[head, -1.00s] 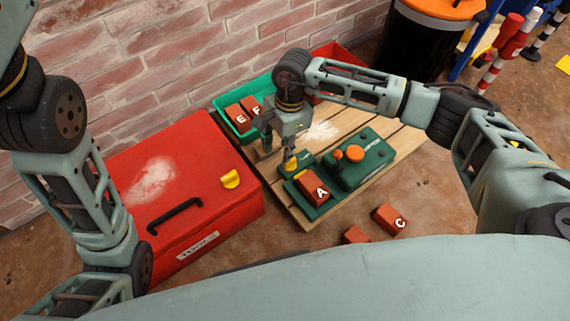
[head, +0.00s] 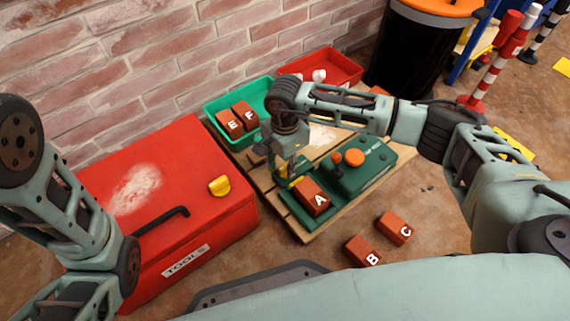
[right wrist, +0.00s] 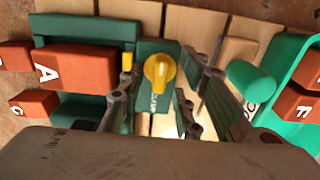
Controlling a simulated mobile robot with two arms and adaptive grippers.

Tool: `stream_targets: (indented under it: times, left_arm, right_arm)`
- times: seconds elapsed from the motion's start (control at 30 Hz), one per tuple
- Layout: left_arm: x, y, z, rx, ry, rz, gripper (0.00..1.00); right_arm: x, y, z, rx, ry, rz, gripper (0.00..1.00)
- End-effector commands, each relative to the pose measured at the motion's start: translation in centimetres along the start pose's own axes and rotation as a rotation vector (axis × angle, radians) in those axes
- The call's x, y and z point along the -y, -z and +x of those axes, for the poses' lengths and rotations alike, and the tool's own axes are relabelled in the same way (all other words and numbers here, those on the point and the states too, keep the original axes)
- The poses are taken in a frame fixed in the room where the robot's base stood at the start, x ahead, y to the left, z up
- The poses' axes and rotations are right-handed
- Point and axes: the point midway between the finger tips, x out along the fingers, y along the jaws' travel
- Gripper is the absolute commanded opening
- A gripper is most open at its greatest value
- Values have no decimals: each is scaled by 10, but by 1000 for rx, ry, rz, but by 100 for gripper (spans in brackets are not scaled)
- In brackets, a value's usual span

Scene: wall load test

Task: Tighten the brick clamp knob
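The yellow clamp knob (right wrist: 160,72) sits on a green block beside the clamped brick A (right wrist: 82,68) in the right wrist view. In the head view brick A (head: 312,197) lies in the green clamp fixture (head: 292,211) on the wooden pallet, and the knob is mostly hidden by my gripper. My right gripper (head: 284,176) is at the knob, pointing down. In the right wrist view its fingers (right wrist: 160,88) are apart, one on each side of the knob, with gaps visible. I cannot tell how far above the knob they are. My left gripper is out of view.
A green bin (head: 213,109) with bricks E and F is behind the gripper, a red bin (head: 345,65) behind that. A green tester with an orange knob (head: 354,158) is right of brick A. A red toolbox (head: 220,218) stands left. Bricks B (head: 361,251) and C (head: 394,228) lie on the floor.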

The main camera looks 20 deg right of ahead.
Motion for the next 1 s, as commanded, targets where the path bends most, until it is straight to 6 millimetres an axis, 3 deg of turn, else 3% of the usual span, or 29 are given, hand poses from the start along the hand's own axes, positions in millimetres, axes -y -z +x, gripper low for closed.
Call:
stream_targets:
  times: [0.13, 0.5, 1.0]
  left_arm:
    - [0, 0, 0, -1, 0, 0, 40]
    - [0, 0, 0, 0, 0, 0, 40]
    - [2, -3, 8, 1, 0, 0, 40]
  right_arm:
    - [0, 0, 0, 0, 0, 0, 31]
    - [0, 0, 0, 0, 0, 0, 0]
    - [0, 0, -3, 0, 0, 59, 0]
